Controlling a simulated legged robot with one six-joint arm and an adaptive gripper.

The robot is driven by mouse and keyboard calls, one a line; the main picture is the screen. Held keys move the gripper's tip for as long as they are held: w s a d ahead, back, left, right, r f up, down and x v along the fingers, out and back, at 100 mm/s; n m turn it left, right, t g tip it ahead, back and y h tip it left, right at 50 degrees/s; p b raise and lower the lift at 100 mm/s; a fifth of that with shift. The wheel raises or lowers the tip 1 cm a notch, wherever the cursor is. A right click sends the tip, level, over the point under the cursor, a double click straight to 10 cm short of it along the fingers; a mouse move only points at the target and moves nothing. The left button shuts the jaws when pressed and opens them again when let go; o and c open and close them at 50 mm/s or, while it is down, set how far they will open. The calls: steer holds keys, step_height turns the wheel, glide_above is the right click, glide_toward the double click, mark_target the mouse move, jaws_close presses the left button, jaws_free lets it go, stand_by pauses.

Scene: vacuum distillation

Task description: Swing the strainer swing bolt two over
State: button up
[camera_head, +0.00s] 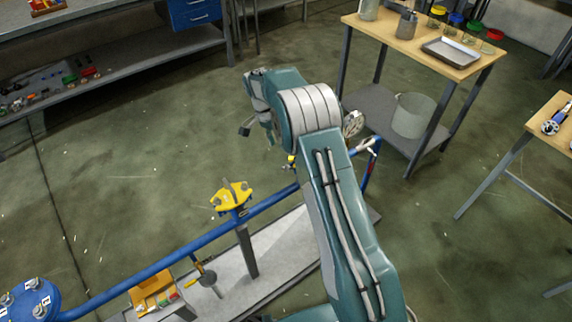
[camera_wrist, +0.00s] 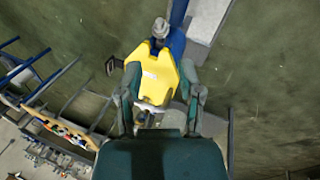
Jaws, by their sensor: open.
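The strainer has a yellow cover (camera_head: 233,196) on the blue pipe, left of my arm in the head view. In the wrist view the yellow cover (camera_wrist: 158,72) lies ahead of my gripper (camera_wrist: 162,92). Metal swing bolts sit around the cover. One bolt (camera_wrist: 160,29) stands at its far end, and another (camera_wrist: 114,65) sticks out to its left. Metal hardware also shows between my fingers, at the cover's near end. My gripper is open, with one finger on each side of the cover's near part. I cannot tell whether it touches anything. The bolts carry no readable numbers.
The blue pipe (camera_head: 130,272) runs above a grey base (camera_head: 282,248). A blue flange (camera_head: 30,301) is at lower left, beside a small orange box (camera_head: 152,290). A wooden-topped table (camera_head: 410,39) stands at upper right. Open floor lies left of the pipe.

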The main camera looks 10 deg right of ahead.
mark_target(284, 167)
steer(key=x, duration=1)
steer(key=shift+d, duration=0.2)
steer(key=shift+a+f, duration=0.1)
steer(key=shift+f, duration=0.1)
steer(key=shift+s+a+f, duration=0.1)
steer(key=shift+a+f, duration=0.05)
steer(key=shift+a, duration=0.25)
steer(key=shift+d, duration=0.2)
jaws_close()
steer(key=shift+d, duration=0.1)
